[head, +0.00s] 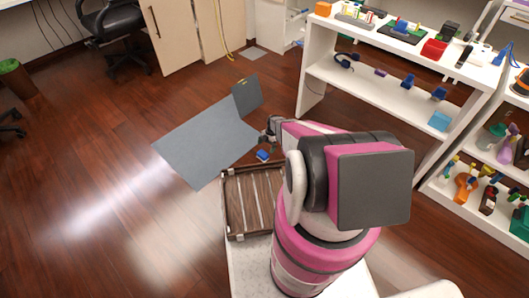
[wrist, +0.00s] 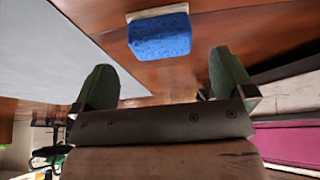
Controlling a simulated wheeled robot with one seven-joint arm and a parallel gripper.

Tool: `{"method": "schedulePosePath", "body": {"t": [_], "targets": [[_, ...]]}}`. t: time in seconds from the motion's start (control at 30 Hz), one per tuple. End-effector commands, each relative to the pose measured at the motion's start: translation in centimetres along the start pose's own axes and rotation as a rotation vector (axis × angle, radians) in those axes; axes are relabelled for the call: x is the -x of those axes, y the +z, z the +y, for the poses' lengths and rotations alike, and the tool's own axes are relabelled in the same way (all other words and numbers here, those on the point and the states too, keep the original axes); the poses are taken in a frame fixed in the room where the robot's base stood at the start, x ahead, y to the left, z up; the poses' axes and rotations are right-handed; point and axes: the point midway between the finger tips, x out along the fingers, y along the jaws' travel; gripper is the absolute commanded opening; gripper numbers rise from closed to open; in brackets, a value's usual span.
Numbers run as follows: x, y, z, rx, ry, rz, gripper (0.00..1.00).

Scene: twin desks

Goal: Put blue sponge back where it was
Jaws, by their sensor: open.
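The blue sponge (head: 262,155) shows in the head view just below my gripper (head: 271,129), near the right edge of a grey panel. In the wrist view the blue sponge (wrist: 160,38), with a pale layer along one side, lies beyond the fingertips, against the brown floor. My gripper (wrist: 163,78) is open, with its two green-padded fingers wide apart and nothing between them. The sponge is apart from both fingers. I cannot tell whether it rests on the floor.
A flat grey panel (head: 200,140) lies on the wooden floor left of my gripper. A brown slatted tray (head: 226,205) is close below the sponge. White shelves (head: 385,85) with several small objects stand at the right; a light-blue block (head: 439,121) sits on a lower shelf.

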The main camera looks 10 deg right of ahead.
Motion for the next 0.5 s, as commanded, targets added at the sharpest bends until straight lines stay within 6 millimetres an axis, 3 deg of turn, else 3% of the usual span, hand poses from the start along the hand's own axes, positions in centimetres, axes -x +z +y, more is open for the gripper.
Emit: {"method": "schedulePosePath", "body": {"t": [0.2, 0.5], "targets": [[4.3, -0.1, -0.1, 0.000, 0.001, -0.001, 1.00], [7.0, -0.3, -0.1, -0.012, 0.000, -0.002, 1.00]]}}
